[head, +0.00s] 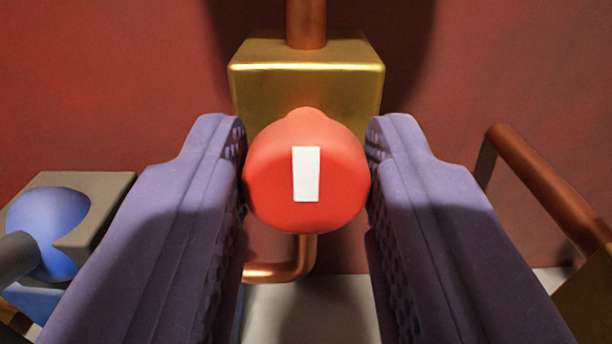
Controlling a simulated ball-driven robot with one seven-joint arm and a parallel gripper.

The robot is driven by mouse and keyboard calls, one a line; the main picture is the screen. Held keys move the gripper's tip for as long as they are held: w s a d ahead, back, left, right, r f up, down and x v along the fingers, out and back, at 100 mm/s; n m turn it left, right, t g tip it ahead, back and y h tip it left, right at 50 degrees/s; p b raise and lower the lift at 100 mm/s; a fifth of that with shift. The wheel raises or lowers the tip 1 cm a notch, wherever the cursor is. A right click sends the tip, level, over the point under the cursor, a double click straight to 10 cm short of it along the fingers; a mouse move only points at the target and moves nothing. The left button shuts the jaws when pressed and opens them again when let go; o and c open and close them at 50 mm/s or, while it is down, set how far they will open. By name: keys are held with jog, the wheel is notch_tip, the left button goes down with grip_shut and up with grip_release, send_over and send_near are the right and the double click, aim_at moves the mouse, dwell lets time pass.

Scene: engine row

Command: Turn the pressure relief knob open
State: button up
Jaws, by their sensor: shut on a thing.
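The pressure relief knob (270,185) is round and red, with a white bar mark (306,174) on its face. The mark stands upright, close to vertical. The knob sits in front of a brass block (306,80). My gripper (306,165) has two purple fingers, one on each side of the knob. Both fingertips press against the knob's left and right sides, and the gripper is shut on it. The knob's stem and the lower part of the block are mostly hidden behind the knob and fingers.
A copper pipe (306,22) enters the block from above, and another (290,268) bends below it. At left is a grey block (95,195) with a blue ball (48,225). At right a copper pipe (545,185) slants beside my finger. A red wall (100,80) stands behind.

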jog(key=shift+f+n+b, duration=0.1)
jog(key=shift+n+b, duration=0.2)
jog(key=shift+f+n+b, duration=0.1)
jog(key=shift+n+b, duration=0.7)
jog(key=shift+b, duration=0.3)
jog(key=n+b, duration=0.3)
jog(key=b, duration=0.1)
jog(key=shift+a+n, duration=0.15)
jog(key=shift+n, duration=0.15)
jog(key=shift+n+b, duration=0.75)
jog(key=shift+n, duration=1.45)
jog(key=o, duration=1)
